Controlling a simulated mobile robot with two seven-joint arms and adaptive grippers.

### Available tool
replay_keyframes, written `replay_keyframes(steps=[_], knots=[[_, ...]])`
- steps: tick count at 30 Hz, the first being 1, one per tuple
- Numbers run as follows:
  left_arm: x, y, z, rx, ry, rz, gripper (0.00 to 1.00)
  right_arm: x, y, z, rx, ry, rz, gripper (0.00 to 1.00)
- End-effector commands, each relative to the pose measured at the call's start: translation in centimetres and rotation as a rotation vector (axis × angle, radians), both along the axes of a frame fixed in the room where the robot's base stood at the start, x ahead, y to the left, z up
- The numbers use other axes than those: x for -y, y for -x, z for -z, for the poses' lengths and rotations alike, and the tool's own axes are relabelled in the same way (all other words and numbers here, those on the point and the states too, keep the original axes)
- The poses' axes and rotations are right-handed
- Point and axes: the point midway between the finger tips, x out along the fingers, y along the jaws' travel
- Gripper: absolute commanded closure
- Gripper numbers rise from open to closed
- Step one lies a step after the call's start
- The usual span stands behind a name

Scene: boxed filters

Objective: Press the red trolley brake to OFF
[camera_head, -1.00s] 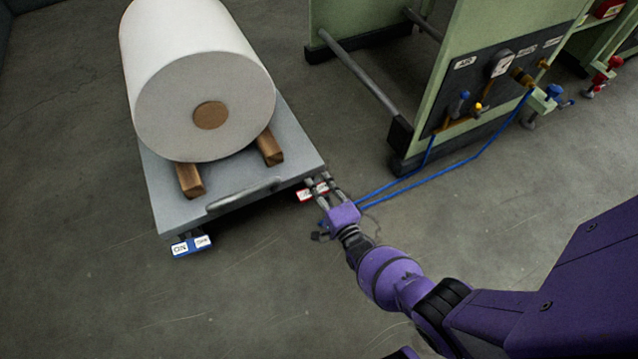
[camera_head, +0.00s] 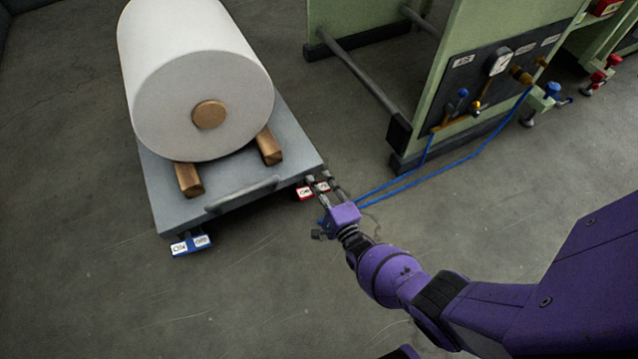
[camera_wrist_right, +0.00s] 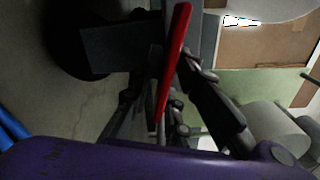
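The red trolley brake (camera_head: 305,194) sits low at the trolley's near right corner, its white label partly covered by my fingers. In the right wrist view it shows as a thin red bar (camera_wrist_right: 174,60), seen nearly edge-on. My right gripper (camera_head: 319,179) is at the brake, its fingers apart over the label. In the wrist view the right gripper (camera_wrist_right: 165,85) has a finger on each side of the red bar, with gaps visible. I cannot tell whether a fingertip touches the brake. My left gripper is not in view.
The grey trolley (camera_head: 170,205) carries a large white roll (camera_head: 200,100) on wooden blocks. A blue brake (camera_head: 190,245) marked ON and OFF is at its near left corner. A green machine frame (camera_head: 460,45) with blue hoses (camera_head: 430,172) stands to the right. Floor in front is clear.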

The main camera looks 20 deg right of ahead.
Motion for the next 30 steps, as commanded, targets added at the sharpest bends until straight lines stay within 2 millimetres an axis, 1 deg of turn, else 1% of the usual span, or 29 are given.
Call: replay_keyframes(steps=[9, 11, 14, 17, 24, 27, 30], knots=[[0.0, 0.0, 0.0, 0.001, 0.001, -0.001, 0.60, 0.0, -0.1, -0.1, 0.002, 0.001, 0.000, 0.75], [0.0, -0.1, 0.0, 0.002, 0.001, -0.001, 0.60, 0.0, 0.2, -0.1, 0.002, 0.001, 0.000, 0.75], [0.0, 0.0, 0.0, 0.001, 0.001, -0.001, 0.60, 0.1, 1.0, 0.0, 0.001, 0.001, -0.001, 0.75], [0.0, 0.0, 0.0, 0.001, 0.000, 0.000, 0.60, 0.1, 2.5, 0.0, 0.000, 0.000, 0.001, 0.75], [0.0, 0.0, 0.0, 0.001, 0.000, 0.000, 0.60, 0.3, 7.8, 0.0, 0.000, 0.000, 0.000, 0.75], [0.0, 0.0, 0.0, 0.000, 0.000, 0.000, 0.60, 0.3, 9.6, 0.0, 0.000, 0.001, 0.000, 0.75], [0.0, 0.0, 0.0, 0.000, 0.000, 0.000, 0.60, 0.3, 10.8, 0.0, 0.000, 0.001, -0.001, 0.75]])
